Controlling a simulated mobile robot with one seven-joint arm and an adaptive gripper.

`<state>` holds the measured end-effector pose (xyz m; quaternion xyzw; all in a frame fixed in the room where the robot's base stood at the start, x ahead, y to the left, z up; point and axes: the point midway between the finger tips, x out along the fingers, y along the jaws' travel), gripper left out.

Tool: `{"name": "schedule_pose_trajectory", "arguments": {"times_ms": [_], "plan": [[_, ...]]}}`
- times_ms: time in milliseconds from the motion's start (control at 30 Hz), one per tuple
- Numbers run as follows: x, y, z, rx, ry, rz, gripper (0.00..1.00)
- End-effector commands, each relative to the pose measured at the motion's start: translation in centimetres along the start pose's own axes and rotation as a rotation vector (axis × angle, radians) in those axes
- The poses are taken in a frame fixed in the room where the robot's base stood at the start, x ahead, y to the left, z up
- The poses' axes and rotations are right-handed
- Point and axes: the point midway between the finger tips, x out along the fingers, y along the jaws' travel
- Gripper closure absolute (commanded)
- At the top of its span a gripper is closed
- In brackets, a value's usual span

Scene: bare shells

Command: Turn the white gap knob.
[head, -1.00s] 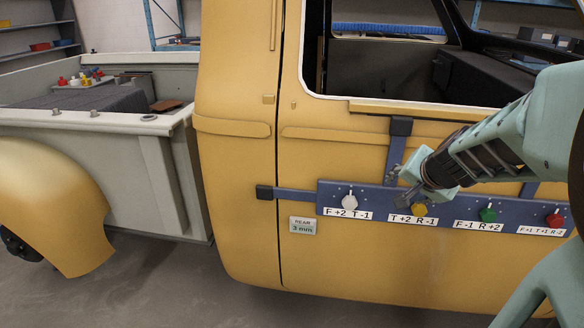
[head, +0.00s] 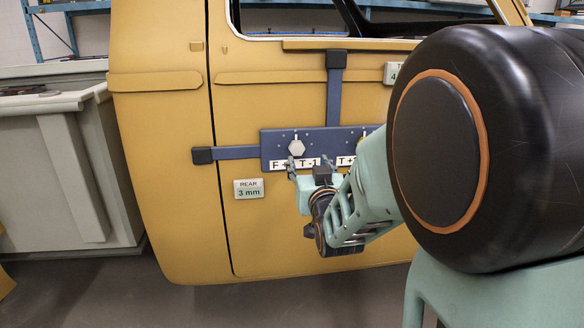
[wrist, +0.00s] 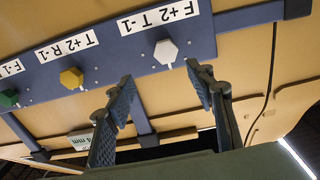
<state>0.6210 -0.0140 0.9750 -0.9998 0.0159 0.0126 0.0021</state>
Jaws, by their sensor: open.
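The white gap knob (head: 296,147) is a six-sided knob at the left end of the blue panel (head: 270,140) on the yellow door. It also shows in the wrist view (wrist: 166,52), beside the label "F+2 T-1". My gripper (head: 309,163) is just below the knob in the head view and partly covers its label. In the wrist view my gripper (wrist: 160,80) has its two fingers spread wide, with the knob beyond the tips and roughly between them. The fingers look empty and apart from the knob.
The yellow knob (wrist: 71,78) and green knob (wrist: 9,98) sit farther along the panel. A "REAR 3 mm" plate (head: 248,188) is on the door, left of my gripper. My arm hides the panel's right part in the head view.

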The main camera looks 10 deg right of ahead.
Motion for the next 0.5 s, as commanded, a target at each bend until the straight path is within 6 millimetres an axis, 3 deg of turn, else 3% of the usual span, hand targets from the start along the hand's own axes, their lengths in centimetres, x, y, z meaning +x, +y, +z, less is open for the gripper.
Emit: {"name": "schedule_pose_trajectory", "arguments": {"times_ms": [100,267,500], "plan": [[0.1,-1.3,0.4,-0.005,0.024,-0.03,0.51],[1.2,-1.6,0.2,-0.006,0.027,-0.035,0.51],[5.3,-1.7,0.3,-0.008,0.026,-0.034,0.51]]}}
